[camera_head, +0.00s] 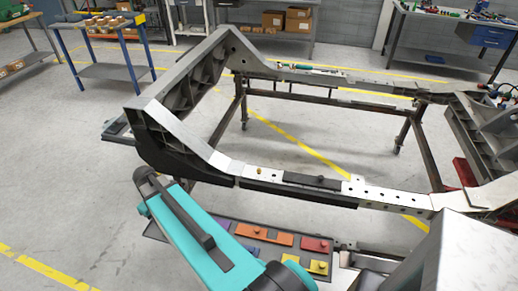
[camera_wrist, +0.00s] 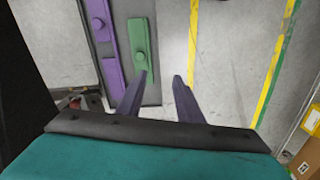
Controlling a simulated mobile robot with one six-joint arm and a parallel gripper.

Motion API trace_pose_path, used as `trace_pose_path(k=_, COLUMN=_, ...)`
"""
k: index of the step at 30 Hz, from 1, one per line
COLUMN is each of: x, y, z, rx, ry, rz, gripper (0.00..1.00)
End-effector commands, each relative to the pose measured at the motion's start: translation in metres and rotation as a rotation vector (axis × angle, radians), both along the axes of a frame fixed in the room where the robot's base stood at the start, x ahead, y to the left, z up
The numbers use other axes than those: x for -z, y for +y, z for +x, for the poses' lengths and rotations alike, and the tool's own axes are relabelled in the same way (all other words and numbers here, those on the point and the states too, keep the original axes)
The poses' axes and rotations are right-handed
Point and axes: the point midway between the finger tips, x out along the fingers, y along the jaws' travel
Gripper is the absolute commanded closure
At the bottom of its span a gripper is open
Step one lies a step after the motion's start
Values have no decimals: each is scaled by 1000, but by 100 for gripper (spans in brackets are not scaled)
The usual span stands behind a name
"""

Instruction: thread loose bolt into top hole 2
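The chassis frame (camera_head: 225,167) stands on its stand in the head view, and its near rail carries several dark top holes (camera_head: 401,197). A small brass-coloured bolt head (camera_head: 258,170) shows on that rail, near a dark plate (camera_head: 313,181). I cannot tell which hole is number 2 or which bolt is the loose one. In the wrist view my gripper (camera_wrist: 160,77) is open, with nothing between its fingers. My gripper does not show in the head view.
A dark tray (camera_head: 212,215) with orange (camera_head: 265,238), red (camera_head: 316,244) and yellow (camera_head: 320,266) pieces lies below the near rail, partly behind my arm. Workbenches (camera_head: 100,72) line the back. Grey floor is open at the left.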

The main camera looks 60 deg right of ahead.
Motion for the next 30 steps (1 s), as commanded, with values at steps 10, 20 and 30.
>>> trace_pose_path(k=10, x=-26, y=-124, z=-5, rx=-51, ry=-4, rz=-3, gripper=67)
trace_pose_path(k=20, x=-49, y=-239, z=-40, rx=-108, ry=-2, rz=-2, gripper=67)
trace_pose_path(k=30, x=-76, y=-352, z=-102, rx=-166, ry=-1, rz=-2, gripper=67)
